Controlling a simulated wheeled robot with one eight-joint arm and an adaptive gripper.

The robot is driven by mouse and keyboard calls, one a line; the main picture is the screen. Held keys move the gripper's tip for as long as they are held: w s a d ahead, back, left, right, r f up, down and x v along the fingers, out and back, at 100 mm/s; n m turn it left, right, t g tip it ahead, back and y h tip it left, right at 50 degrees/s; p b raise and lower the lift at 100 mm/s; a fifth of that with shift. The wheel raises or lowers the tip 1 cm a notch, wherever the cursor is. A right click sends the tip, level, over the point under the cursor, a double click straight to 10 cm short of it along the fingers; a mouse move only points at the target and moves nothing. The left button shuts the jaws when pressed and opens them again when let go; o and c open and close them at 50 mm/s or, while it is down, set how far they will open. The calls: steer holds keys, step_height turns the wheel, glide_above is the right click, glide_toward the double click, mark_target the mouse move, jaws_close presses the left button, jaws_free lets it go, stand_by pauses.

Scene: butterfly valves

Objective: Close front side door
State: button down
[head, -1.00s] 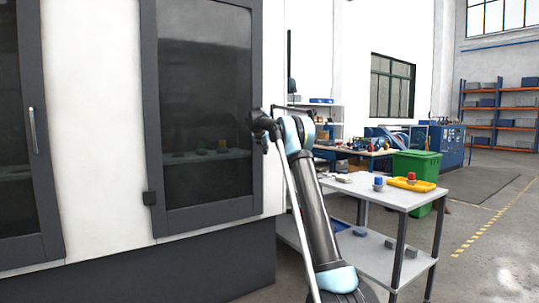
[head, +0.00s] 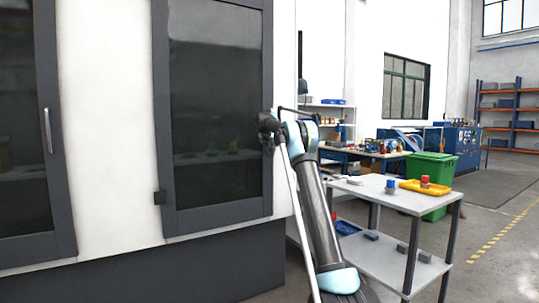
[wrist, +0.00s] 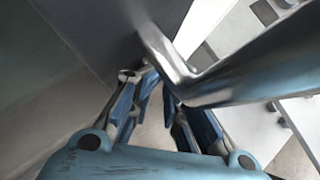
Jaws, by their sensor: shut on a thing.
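The front side door (head: 212,110) is a dark window in a dark grey frame on the white machine, left of centre in the head view. It looks nearly in line with the machine face; I cannot tell whether a gap is left. My gripper (head: 270,128) is at the door's right edge, at mid-height, partly hidden behind its own wrist. In the wrist view, the bent metal door handle (wrist: 230,80) runs past the fingers of my gripper (wrist: 150,88). The fingers are shut on the handle near its bend. The grey door panel shows behind it at the top.
A second dark door (head: 25,130) with an upright handle is at the far left. A grey two-shelf table (head: 390,197) with a yellow tray (head: 425,187) stands right of my arm, with a green bin (head: 430,172) behind it. Open floor lies at the right.

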steer(key=s+d+r, duration=0.5)
steer(key=s+r, duration=0.2)
steer(key=s, duration=0.3)
steer(key=s+d+f+m+g, duration=0.1)
steer(key=s+d+m, duration=0.25)
steer(key=s, duration=0.55)
steer(key=s+d+m+g, duration=0.15)
steer(key=s+m, duration=0.35)
steer(key=s, duration=0.5)
steer(key=s+d+f+m+g+y, duration=0.1)
steer(key=s+f+m, duration=0.45)
steer(key=s, duration=0.75)
steer(key=s+d+f+m+g, duration=0.1)
steer(key=s+f+m, duration=0.5)
steer(key=s, duration=0.7)
steer(key=s+d+f+m+g+y, duration=0.15)
steer(key=s+f+m, duration=0.4)
steer(key=s, duration=0.75)
steer(key=s+a+f+m, duration=0.1)
steer(key=s+f+m, duration=0.5)
steer(key=s+f, duration=1.1)
steer(key=shift+s+f+m, duration=0.15)
steer(key=shift+f+m, duration=0.2)
steer(key=shift+f, duration=0.4)
